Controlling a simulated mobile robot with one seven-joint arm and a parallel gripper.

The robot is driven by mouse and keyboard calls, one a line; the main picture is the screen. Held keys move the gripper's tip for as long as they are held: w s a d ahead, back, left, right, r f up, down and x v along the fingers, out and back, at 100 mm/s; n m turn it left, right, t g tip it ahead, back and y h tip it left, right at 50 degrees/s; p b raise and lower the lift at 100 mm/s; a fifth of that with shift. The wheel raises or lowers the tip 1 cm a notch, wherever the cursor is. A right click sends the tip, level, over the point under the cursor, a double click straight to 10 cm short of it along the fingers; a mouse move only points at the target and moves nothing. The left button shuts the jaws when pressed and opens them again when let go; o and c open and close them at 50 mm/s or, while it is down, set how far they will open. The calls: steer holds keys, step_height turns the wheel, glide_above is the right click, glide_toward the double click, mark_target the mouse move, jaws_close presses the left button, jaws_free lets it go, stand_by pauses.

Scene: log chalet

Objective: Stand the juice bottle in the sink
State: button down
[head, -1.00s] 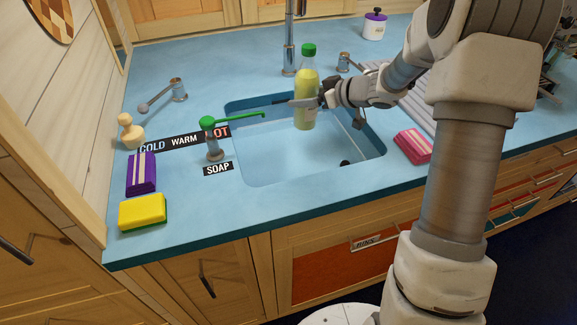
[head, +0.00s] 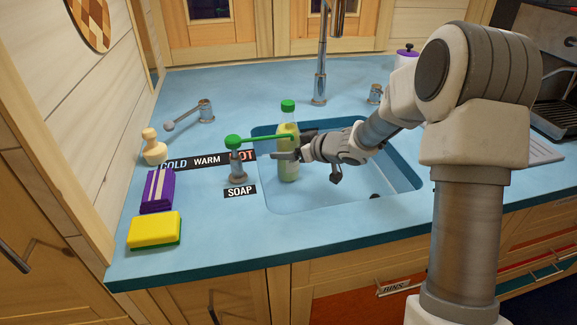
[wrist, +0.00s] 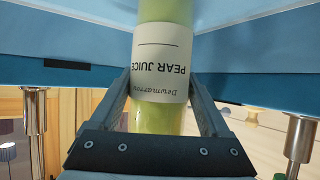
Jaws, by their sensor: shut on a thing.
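The juice bottle (head: 289,170) has a green cap and pale yellow-green juice. It is upright in the left part of the blue sink (head: 345,190). My gripper (head: 285,155) is shut around its middle from the right. In the wrist view the bottle (wrist: 162,60), labelled "Pear Juice", sits between both fingers (wrist: 165,105). Whether the bottle's base touches the sink floor cannot be told.
The green soap tap (head: 235,155) stands at the sink's left edge, its spout reaching across near the bottle. The main tap (head: 320,70) rises behind.

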steer(key=shift+f+b, duration=1)
steer(key=shift+f, duration=0.85)
